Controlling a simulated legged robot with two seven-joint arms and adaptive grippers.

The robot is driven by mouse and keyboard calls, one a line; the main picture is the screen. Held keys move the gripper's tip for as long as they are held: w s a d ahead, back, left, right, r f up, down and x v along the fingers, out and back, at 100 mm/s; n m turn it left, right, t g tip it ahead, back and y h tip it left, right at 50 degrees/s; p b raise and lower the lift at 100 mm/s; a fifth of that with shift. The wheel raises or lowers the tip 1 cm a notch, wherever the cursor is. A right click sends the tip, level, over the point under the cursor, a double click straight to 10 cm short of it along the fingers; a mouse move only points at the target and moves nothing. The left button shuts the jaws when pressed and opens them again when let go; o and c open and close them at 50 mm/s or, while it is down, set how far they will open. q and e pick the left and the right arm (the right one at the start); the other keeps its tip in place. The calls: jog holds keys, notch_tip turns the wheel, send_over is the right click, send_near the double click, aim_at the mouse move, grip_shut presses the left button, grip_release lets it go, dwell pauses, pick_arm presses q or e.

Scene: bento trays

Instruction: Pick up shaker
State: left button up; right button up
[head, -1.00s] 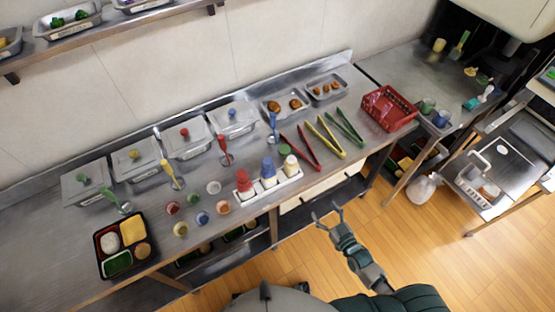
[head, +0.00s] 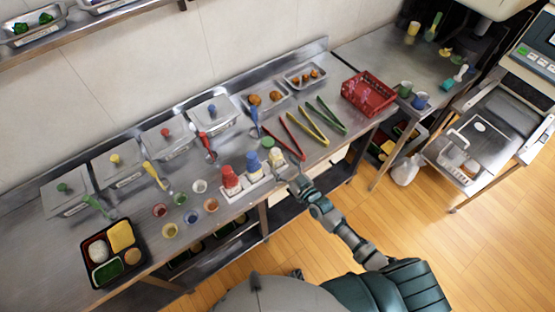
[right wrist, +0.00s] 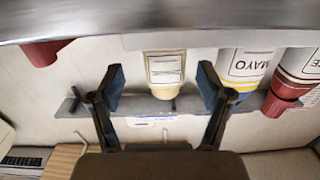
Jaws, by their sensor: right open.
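Several squeeze-type containers with coloured tops stand in a white rack (head: 262,188) at the counter's front edge: one red-topped (head: 230,178), one blue-topped (head: 253,161), and one cream-topped (head: 276,155). I cannot tell for certain which is the shaker. My right gripper (head: 288,173) is open at the rack's right end, close to the cream-topped container. In the right wrist view, which looks upside down, a pale-labelled container (right wrist: 165,72) shows between the two open fingers (right wrist: 161,80), apart from both. A container marked MAYO (right wrist: 248,65) is beside the right finger. My left gripper is out of view.
Red, yellow and green tongs (head: 310,125) lie behind the rack's right end. A red basket (head: 369,93) is farther right. Small cups (head: 200,187) and a filled bento tray (head: 113,254) are to the left. Lidded steel pans line the wall.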

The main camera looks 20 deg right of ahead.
aim_at(280, 163)
jog(key=x, duration=0.4)
jog(key=shift+a, duration=0.35)
jog(key=shift+w+a, duration=0.15)
jog(key=shift+w, duration=0.05)
jog(key=shift+r, duration=0.1)
jog(key=shift+s+d, duration=0.1)
jog(key=shift+d, duration=0.15)
jog(key=c, duration=1.2)
jog(key=shift+d, duration=0.1)
jog(key=shift+c, duration=0.5)
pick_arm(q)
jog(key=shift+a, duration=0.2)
